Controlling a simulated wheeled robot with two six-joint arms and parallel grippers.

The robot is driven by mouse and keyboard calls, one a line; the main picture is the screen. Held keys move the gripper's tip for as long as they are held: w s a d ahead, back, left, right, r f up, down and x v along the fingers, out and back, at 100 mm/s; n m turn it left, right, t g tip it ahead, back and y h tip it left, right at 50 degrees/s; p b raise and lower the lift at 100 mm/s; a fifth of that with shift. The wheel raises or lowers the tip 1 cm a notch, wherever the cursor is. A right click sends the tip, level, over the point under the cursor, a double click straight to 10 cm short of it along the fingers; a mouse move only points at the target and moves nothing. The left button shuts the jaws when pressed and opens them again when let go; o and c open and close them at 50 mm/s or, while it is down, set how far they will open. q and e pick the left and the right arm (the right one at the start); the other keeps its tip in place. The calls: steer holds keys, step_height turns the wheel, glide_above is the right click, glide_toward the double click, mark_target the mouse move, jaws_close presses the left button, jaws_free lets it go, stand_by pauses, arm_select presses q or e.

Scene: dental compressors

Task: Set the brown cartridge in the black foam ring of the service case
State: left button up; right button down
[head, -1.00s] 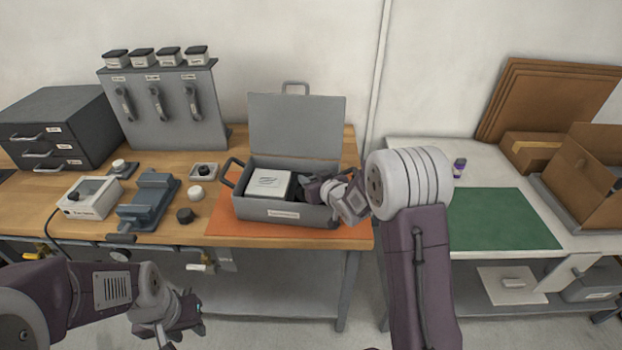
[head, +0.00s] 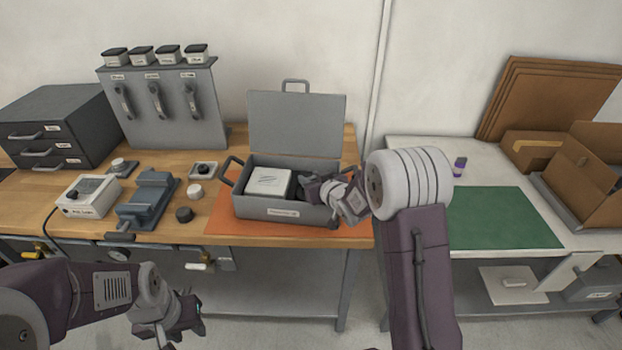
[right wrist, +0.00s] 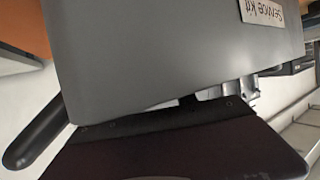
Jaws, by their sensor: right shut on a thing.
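The grey service case (head: 252,207) stands open on the orange mat, its lid (head: 296,125) upright behind it. A white box (head: 268,182) fills its left part; dark foam shows to the right of it. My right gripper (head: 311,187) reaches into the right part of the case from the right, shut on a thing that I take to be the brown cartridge. The cartridge and the black foam ring are hidden by the gripper. The right wrist view shows mostly the case's grey wall (right wrist: 170,50), close up. My left gripper (head: 190,315) hangs low in front of the bench; its jaws are unclear.
The green mat (head: 500,218) on the right table is clear.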

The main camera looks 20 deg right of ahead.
steer(key=shift+f, duration=0.3)
steer(key=c, duration=1.3)
jaws_free()
steer(key=shift+o, duration=0.2)
steer(key=shift+p+v, duration=1.05)
steer(key=shift+v, duration=4.55)
steer(key=shift+w+a+r, duration=0.1)
